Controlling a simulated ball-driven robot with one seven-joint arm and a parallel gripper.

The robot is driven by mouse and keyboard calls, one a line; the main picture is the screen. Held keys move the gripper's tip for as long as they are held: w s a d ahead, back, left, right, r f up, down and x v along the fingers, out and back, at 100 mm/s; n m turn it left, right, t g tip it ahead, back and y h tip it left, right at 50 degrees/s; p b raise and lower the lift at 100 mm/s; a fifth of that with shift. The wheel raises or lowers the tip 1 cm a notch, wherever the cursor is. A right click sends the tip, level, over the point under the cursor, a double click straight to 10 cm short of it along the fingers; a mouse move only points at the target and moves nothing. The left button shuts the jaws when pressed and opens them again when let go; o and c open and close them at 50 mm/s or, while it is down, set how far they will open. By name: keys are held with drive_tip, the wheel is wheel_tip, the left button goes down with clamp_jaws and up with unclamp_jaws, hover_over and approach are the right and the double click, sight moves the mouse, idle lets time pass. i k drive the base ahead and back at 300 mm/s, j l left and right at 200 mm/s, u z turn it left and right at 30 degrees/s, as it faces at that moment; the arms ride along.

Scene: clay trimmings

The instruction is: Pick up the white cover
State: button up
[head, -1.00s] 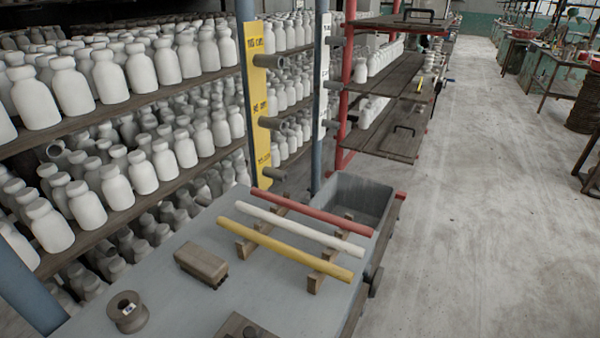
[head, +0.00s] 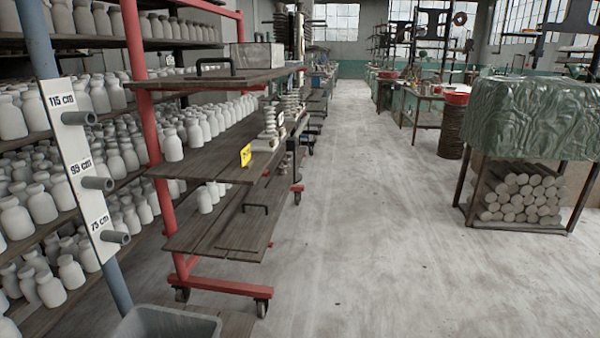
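I see nothing in the head view that I can clearly tell is the white cover. A white upright board (head: 83,165) marked 115 cm, 95 cm and 75 cm stands on a blue post at the left. Several grey pegs (head: 97,184) stick out from it. My gripper is not in view.
A grey tub (head: 165,324) shows at the bottom edge. A red-framed wheeled rack (head: 137,65) with plank shelves stands left of centre. White bottles (head: 41,203) fill shelves at left. A green sheet (head: 534,116) drapes a log rack at right. The aisle floor (head: 370,230) is clear.

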sight(255, 55)
drive_tip(key=i+z, duration=0.4)
drive_tip(key=i, duration=1.5)
drive_tip(key=i+z, duration=0.3)
drive_tip(key=i, duration=0.65)
drive_tip(key=i+j+z, duration=0.1)
drive_tip(key=i+z, duration=0.2)
drive_tip(key=i, duration=0.65)
drive_tip(key=i+u, duration=0.25)
drive_tip(key=i, duration=0.2)
drive_tip(key=i+l+u, duration=0.1)
drive_tip(key=i+u, duration=0.2)
drive_tip(key=i, duration=0.15)
drive_tip(key=i+l+u, duration=0.25)
drive_tip(key=i, duration=0.2)
drive_tip(key=i+j, duration=0.05)
